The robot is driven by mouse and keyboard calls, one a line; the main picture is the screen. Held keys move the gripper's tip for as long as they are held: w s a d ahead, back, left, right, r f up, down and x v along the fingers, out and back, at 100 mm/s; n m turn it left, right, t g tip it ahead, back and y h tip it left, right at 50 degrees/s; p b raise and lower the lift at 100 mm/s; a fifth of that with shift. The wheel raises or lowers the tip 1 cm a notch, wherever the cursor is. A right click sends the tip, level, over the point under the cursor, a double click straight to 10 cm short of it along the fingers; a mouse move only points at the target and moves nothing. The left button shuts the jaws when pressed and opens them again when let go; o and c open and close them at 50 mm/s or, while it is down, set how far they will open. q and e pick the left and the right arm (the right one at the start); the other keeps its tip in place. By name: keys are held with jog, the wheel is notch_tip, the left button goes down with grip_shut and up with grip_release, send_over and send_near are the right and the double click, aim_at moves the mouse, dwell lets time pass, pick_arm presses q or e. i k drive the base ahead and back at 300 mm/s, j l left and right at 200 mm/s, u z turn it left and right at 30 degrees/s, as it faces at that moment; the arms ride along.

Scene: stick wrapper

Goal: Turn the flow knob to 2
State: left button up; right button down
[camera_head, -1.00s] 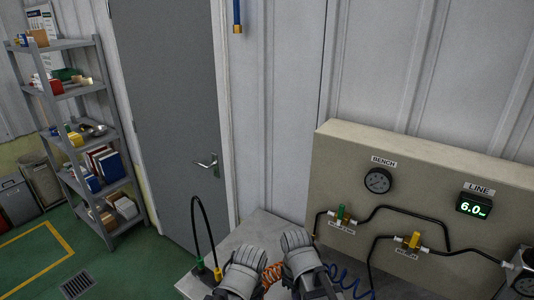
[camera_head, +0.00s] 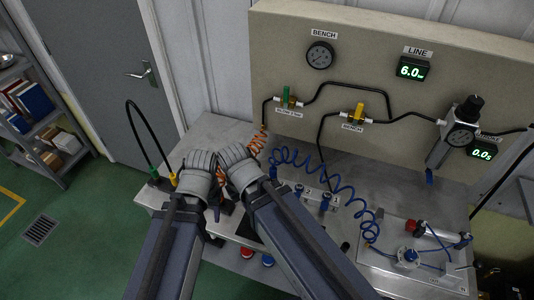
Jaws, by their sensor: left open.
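No dial marked as the flow knob can be read in the head view. A small blue round fitting (camera_head: 410,255) sits on the metal plate at the bench's right, near a red part (camera_head: 413,227); I cannot tell whether either is the flow knob. A regulator with a black top knob (camera_head: 469,108) is on the panel's right side. My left gripper (camera_head: 213,210) is open, low over the bench's left part, far left of these. My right gripper (camera_head: 228,203) is close beside it, mostly hidden by its own wrist; its jaws cannot be made out.
A beige panel (camera_head: 285,60) carries a BENCH gauge (camera_head: 320,55), a LINE display (camera_head: 412,69) reading 6.0, a green valve (camera_head: 287,94), and a yellow valve (camera_head: 359,112). A lower display (camera_head: 482,153) reads 0.0. Coiled blue hose (camera_head: 330,184) crosses the bench. A shelf (camera_head: 50,145) stands left.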

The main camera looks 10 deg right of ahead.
aim_at(411, 255)
jog(key=z, duration=0.45)
jog(key=l+z, duration=0.1)
jog(key=z, duration=0.3)
jog(key=l+z, duration=0.1)
jog(key=z, duration=0.75)
jog(key=l+z, duration=0.1)
jog(key=z, duration=0.35)
jog(key=k+j+z, duration=0.2)
jog(key=k+j, duration=0.05)
jog(key=j, duration=0.05)
